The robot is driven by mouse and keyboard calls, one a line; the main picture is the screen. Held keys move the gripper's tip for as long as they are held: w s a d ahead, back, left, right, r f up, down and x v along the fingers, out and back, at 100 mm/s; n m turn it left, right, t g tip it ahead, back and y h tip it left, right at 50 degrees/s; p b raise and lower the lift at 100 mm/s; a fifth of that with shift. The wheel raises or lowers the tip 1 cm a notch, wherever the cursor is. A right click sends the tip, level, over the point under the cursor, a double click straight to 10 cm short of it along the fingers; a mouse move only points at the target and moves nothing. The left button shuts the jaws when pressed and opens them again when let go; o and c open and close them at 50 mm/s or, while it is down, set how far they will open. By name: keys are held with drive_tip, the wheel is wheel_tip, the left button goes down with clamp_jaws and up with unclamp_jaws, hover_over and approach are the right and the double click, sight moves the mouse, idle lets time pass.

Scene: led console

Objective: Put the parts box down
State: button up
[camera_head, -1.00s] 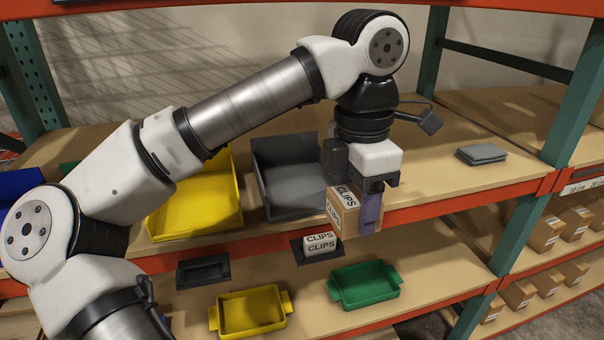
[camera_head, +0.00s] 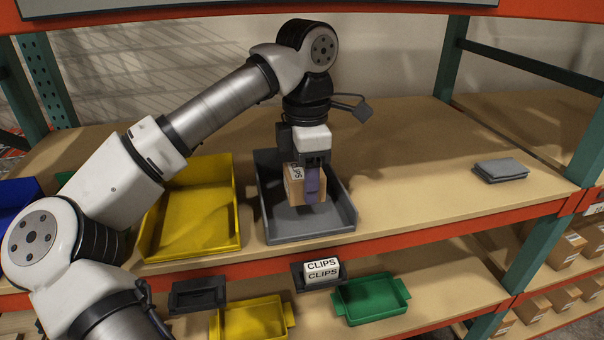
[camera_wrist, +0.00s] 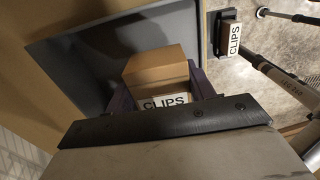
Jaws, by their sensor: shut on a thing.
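The parts box (camera_head: 295,186) is a small brown carton with a white CLIPS label. My gripper (camera_head: 311,188) is shut on it, and a purple finger covers part of its near side. The gripper and box are over the grey bin (camera_head: 335,222) on the upper shelf, inside its outline in the head view. In the wrist view the box (camera_wrist: 158,68) sits between my fingers, with the grey bin (camera_wrist: 75,62) around and below it. I cannot tell whether the box touches the bin floor.
A yellow bin (camera_head: 190,212) stands left of the grey bin.

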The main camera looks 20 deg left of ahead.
sight(302, 183)
drive_tip(key=w+a, duration=0.1)
drive_tip(key=w, duration=0.1)
drive_tip(key=shift+w+a+r+p, duration=0.1)
drive_tip(key=shift+w+a+p, duration=0.25)
drive_tip(key=shift+w+a, duration=0.05)
drive_tip(key=shift+s+f+p, duration=0.1)
drive_tip(key=shift+f+p, duration=0.3)
drive_tip(key=shift+f, duration=1.45)
drive_tip(key=shift+f, duration=0.2)
drive_tip(key=o, duration=1)
drive_tip(key=shift+r, duration=0.1)
wheel_tip(302, 183, up, 8)
drive_tip(key=shift+f+b, duration=0.15)
drive_tip(key=shift+b, duration=0.4)
